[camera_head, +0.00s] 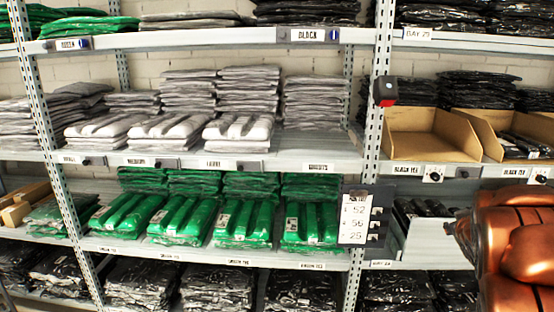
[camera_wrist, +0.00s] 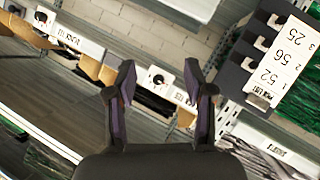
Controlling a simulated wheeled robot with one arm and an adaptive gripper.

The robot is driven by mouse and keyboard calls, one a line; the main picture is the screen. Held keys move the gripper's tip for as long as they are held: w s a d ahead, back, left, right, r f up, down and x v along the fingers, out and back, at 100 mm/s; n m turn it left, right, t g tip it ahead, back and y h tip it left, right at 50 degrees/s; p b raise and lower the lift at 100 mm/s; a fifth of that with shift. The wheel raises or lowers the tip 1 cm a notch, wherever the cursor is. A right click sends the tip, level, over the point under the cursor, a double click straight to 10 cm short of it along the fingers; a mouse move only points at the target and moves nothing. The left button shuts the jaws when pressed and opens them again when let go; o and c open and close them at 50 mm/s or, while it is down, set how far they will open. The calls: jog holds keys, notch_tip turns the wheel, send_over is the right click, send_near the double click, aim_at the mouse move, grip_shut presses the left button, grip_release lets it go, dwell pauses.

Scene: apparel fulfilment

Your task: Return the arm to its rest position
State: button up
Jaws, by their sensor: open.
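My gripper (camera_wrist: 159,95) shows in the wrist view with its two dark fingers spread apart and nothing between them. Past the fingers are the shelf edge, labels and cardboard bins, seen tilted. In the head view my copper-coloured arm (camera_head: 515,245) is at the lower right, in front of the right shelf bay. The gripper itself does not show in the head view.
Shelves hold grey packs (camera_head: 245,90), green packs (camera_head: 185,218) and black packs (camera_head: 480,90). A cardboard bin (camera_head: 430,150) sits on the right bay. A numbered sign (camera_head: 356,218) hangs on the upright; it also shows in the wrist view (camera_wrist: 283,64).

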jog(key=s+a+f+g+y, duration=0.2)
jog(key=s+a+f+g, duration=0.25)
jog(key=s+a, duration=0.75)
jog(key=s+a+f+m+g+y, duration=0.1)
jog(key=s+a+f+g+y, duration=0.15)
jog(key=s+a+g, duration=0.85)
jog(key=s+a+f+t+y, duration=0.15)
jog(key=s+a+f, duration=0.45)
jog(key=s, duration=1.2)
notch_tip(320, 180, up, 22)
jog(key=a+p, duration=0.1)
jog(key=p, duration=1.8)
jog(key=shift+s+r+p, duration=0.25)
jog(key=shift+s+p, duration=0.15)
jog(key=shift+s, duration=0.05)
jog(key=shift+a, duration=0.1)
jog(key=shift+c, duration=0.7)
jog(key=shift+a, duration=0.1)
